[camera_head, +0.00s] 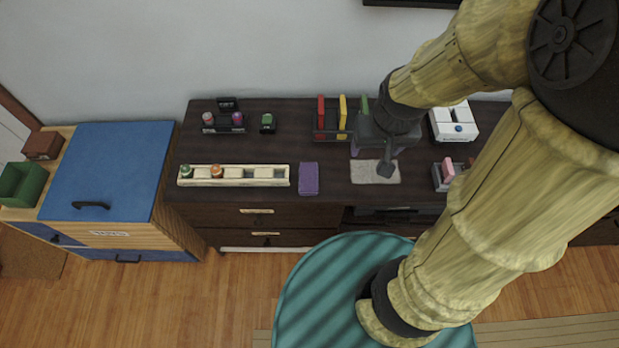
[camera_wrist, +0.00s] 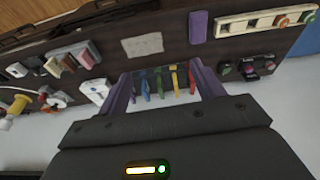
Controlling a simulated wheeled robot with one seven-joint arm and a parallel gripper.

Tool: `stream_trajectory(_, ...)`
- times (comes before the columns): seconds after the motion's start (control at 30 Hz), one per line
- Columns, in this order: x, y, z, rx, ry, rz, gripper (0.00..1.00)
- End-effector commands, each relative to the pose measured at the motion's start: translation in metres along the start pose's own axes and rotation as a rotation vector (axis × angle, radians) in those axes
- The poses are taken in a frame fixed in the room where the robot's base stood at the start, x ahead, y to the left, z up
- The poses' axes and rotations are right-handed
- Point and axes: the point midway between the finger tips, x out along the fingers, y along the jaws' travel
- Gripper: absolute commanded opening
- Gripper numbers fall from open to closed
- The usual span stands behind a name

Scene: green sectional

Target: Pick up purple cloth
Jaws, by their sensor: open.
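The purple cloth (camera_head: 308,178) looks like a small folded block. It lies near the front edge of the dark cabinet top, just right of a long cream tray (camera_head: 235,175). It also shows near the top of the wrist view (camera_wrist: 197,26), beyond my right finger. My gripper (camera_head: 373,153) is above the cabinet top, to the right of the cloth and apart from it. In the wrist view my gripper's two purple fingers are spread (camera_wrist: 160,68), with nothing held between them. My arm hides part of the cabinet's right side.
A rack of red, yellow and green upright items (camera_head: 332,118) stands behind the gripper. A grey mat (camera_head: 375,174) lies right of the cloth. A white box (camera_head: 455,121) and a holder with pink items (camera_head: 449,170) are further right. A blue-topped cabinet (camera_head: 112,170) stands left.

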Motion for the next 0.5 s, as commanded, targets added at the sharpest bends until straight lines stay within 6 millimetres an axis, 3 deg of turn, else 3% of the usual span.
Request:
stream_trajectory(0.07,0.011,-0.006,-0.007,-0.003,-0.016,-0.001,0.83)
stream_trajectory(0.17,0.032,-0.018,-0.022,-0.006,-0.047,-0.001,0.85)
stream_trajectory(0.5,0.138,-0.095,-0.075,0.009,-0.181,0.0,0.85)
